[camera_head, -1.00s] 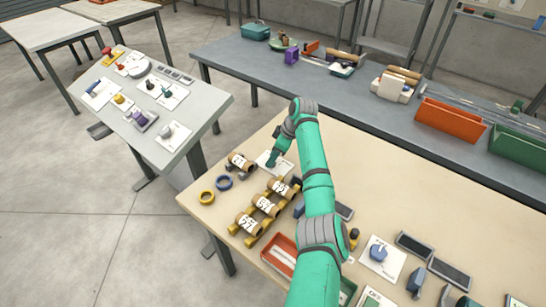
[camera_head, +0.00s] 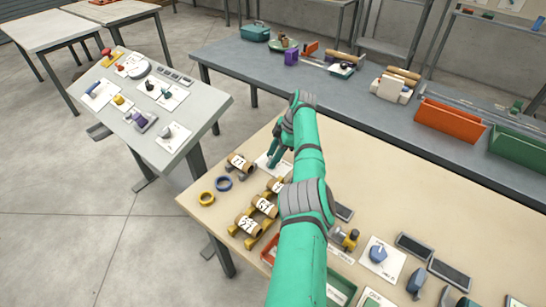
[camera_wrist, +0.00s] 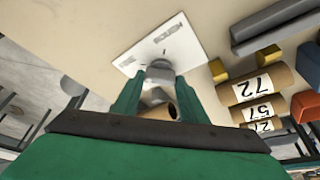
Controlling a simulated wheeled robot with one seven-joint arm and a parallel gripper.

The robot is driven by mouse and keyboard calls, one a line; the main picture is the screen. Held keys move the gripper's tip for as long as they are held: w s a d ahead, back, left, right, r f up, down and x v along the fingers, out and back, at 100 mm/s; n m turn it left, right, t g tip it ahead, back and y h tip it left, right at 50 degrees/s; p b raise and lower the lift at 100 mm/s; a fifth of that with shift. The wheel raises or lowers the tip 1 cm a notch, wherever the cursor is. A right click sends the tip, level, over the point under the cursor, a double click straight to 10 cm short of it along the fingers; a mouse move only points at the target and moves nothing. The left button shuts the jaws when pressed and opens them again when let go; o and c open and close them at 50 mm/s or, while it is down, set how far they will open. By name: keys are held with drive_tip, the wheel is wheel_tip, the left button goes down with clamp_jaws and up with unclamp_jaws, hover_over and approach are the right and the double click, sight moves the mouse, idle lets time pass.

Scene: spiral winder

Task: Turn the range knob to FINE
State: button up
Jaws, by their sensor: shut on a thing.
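The range knob is a small grey knob (camera_wrist: 159,70) on a white plate (camera_wrist: 170,45) with dark lettering, too small and turned to read. The plate (camera_head: 262,164) lies on the beige table near its far left part. My gripper (camera_wrist: 158,82) is shut on the knob, with a green finger on either side of it. In the head view my gripper (camera_head: 274,158) points down over the plate and hides the knob. The knob's pointer direction cannot be made out.
Numbered cardboard rolls (camera_head: 265,206) on yellow supports stand close to the plate, with another roll (camera_head: 240,163) to its left. An orange-red tray (camera_head: 268,253) is nearer. The table beyond the arm is mostly clear.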

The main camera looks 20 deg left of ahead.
idle(0.3)
drive_tip(key=o, duration=1)
drive_tip(key=shift+o, duration=0.2)
drive_tip(key=v, duration=1)
drive_tip(key=shift+r, duration=0.4)
drive_tip(key=shift+d+f, duration=0.1)
